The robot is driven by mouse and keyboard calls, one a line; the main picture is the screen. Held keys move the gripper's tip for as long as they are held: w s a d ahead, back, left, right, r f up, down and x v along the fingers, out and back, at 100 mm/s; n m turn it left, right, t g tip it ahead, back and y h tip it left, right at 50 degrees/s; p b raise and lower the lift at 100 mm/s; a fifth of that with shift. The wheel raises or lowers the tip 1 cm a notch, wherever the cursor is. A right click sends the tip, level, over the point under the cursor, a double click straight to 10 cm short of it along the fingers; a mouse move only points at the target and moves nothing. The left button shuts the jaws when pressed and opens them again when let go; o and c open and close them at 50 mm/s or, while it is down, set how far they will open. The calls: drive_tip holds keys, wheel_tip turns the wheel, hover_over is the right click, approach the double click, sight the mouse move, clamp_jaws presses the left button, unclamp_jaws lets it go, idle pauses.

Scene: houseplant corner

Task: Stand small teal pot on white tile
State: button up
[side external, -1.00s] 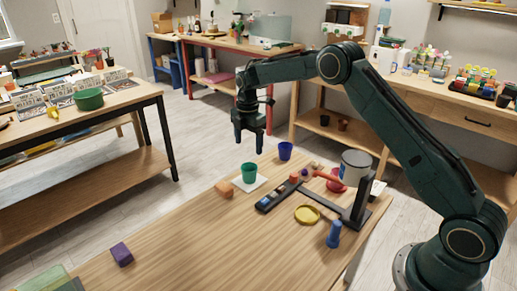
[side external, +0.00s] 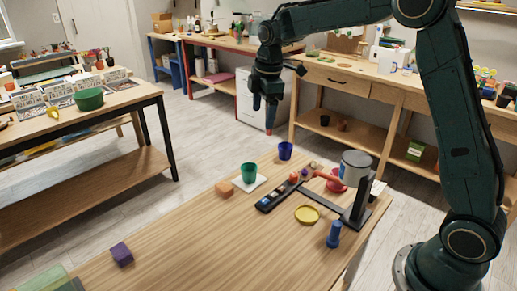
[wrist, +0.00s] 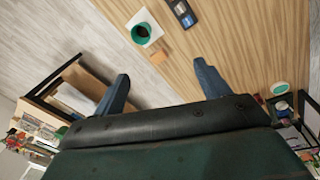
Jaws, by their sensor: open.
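The small teal pot (side external: 249,172) stands upright on the white tile (side external: 261,183) near the far edge of the wooden table. In the wrist view, the pot (wrist: 140,33) is seen from above with the white tile (wrist: 153,22) around it. My gripper (side external: 264,110) is well above the table, up and behind the pot in the side view, with nothing between its fingers. In the wrist view, the two fingers of my gripper (wrist: 162,71) are spread apart and the pot is clear of both.
A blue pot (side external: 285,151) stands behind the tile. An orange block (side external: 224,189) is left of it. A dark tray (side external: 274,197), yellow dish (side external: 307,215), blue object (side external: 334,235) and dark stand (side external: 361,205) are to the right. A purple block (side external: 122,254) lies front left; the table's middle is clear.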

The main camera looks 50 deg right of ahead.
drive_tip(key=s+a+r+m+t, duration=0.1)
drive_tip(key=s+r+m, duration=0.25)
drive_tip(key=s, duration=0.45)
drive_tip(key=s+a+r+m+t, duration=0.1)
drive_tip(key=s+a+r+m, duration=0.15)
drive_tip(key=s+r, duration=0.4)
drive_tip(key=s+f+m+t, duration=0.1)
drive_tip(key=s+f+m, duration=0.1)
drive_tip(key=s, duration=0.7)
drive_tip(key=s+a+f+m+t, duration=0.1)
drive_tip(key=s+f+m, duration=0.2)
drive_tip(key=s, duration=0.6)
drive_tip(key=shift+s+m, duration=0.4)
drive_tip(key=shift+m, duration=0.5)
